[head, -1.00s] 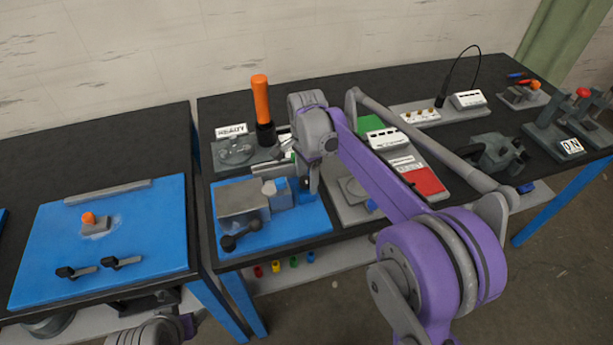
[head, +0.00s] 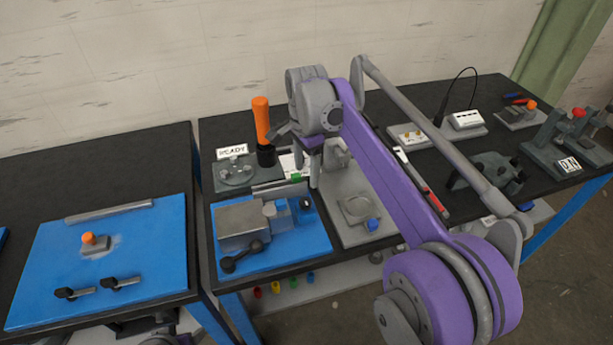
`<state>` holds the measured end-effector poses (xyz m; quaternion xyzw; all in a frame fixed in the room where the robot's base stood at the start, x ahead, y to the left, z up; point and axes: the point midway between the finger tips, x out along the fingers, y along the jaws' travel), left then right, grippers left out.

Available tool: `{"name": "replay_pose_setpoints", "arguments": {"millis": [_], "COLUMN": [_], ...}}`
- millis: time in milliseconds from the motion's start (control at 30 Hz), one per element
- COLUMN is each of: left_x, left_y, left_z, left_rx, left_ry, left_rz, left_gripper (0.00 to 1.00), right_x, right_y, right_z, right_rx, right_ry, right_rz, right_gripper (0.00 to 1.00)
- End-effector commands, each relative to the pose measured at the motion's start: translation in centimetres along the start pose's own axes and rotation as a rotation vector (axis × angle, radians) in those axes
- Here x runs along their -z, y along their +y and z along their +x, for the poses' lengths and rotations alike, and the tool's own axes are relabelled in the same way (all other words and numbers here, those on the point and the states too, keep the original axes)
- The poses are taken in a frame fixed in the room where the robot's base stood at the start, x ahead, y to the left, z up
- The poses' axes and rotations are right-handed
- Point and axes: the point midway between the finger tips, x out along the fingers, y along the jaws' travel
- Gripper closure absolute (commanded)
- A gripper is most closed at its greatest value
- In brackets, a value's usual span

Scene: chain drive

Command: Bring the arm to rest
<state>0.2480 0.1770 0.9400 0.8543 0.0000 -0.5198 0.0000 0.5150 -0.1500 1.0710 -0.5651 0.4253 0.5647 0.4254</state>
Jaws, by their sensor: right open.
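My right arm, purple and grey, reaches in from the lower right over the right-hand bench. Its gripper (head: 309,165) hangs above the back right part of the blue plate, in front of the orange-handled tool. It looks open with nothing between its fingers, though the arm's wrist partly covers it. My left gripper is not in view.
The blue plate (head: 285,262) carries a grey vise-like block (head: 241,225). Behind it stand an orange-handled tool (head: 262,120) and a READY sign (head: 232,151). A left bench has a blue board (head: 150,270) with an orange-topped knob (head: 90,240). Several fixtures stand at the right.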

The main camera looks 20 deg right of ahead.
Motion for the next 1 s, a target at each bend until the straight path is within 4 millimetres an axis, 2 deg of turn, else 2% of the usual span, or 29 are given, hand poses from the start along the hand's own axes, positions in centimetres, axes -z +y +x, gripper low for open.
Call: {"name": "replay_pose_setpoints", "arguments": {"millis": [433,567,667,767,1000], "left_x": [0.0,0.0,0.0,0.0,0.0], "left_y": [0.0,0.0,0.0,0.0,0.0], "left_z": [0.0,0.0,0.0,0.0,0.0], "left_rx": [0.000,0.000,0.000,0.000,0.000], "left_ry": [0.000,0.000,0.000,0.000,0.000], "left_rz": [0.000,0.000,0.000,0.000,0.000], "left_gripper": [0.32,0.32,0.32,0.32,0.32], "right_x": [0.0,-0.1,-0.3,-0.8,-2.3], "right_y": [0.0,0.9,2.8,5.9,14.5], "right_z": [0.0,-0.1,-0.1,0.3,3.6], "right_rx": [0.000,0.015,0.050,0.101,0.219], "right_ry": [0.000,0.004,0.016,0.041,0.152], "right_rz": [-0.001,-0.041,-0.140,-0.291,-0.694], "right_gripper": [0.27,0.27,0.27,0.27,0.27]}}
